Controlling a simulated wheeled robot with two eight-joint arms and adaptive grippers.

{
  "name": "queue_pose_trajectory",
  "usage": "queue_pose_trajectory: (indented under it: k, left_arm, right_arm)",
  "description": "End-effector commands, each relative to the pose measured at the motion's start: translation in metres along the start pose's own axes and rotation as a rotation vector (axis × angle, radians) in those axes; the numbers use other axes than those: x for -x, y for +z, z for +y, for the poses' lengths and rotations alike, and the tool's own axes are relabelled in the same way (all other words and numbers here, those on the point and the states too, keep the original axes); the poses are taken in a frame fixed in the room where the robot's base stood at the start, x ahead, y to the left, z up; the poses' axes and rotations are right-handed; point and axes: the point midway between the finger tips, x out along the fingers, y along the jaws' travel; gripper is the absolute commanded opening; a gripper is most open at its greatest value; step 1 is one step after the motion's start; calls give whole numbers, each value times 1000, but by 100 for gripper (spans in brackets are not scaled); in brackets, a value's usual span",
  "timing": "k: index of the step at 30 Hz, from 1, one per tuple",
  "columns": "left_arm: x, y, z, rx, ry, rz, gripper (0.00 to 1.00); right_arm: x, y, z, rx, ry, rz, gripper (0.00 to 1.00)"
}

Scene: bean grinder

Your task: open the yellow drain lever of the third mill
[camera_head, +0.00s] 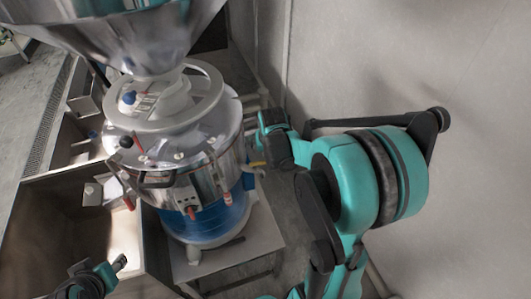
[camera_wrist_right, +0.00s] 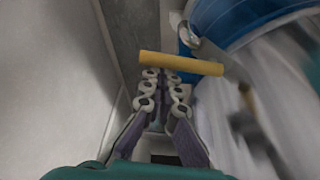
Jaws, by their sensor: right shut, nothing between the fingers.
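The mill (camera_head: 185,175) stands left of centre in the head view, with a polished steel body, a blue lower section and a grey handwheel on top. The yellow drain lever (camera_head: 257,164) sticks out from its right side. In the right wrist view the lever (camera_wrist_right: 182,63) is a yellow bar lying crosswise just beyond the fingertips. My right gripper (camera_wrist_right: 161,75) is shut and empty, its tips close to the bar; I cannot tell whether they touch. My left gripper (camera_head: 118,263) is at the lower left, away from the mill; its finger opening is unclear.
A steel hopper (camera_head: 130,35) hangs over the mill. A plain wall (camera_head: 420,60) stands close on the right, beside my right arm. The mill rests on a light stand (camera_head: 265,230). Steel bins (camera_head: 55,225) are at the left.

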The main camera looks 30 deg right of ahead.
Motion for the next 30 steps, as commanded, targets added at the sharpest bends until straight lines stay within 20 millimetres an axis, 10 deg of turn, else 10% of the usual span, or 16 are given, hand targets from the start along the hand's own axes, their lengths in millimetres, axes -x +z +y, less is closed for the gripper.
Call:
queue_pose_trajectory:
  k: [30]
  left_arm:
    - [-6,4,0,0,0,0,40]
  right_arm:
    - [8,23,1,-251,87,-2,0]
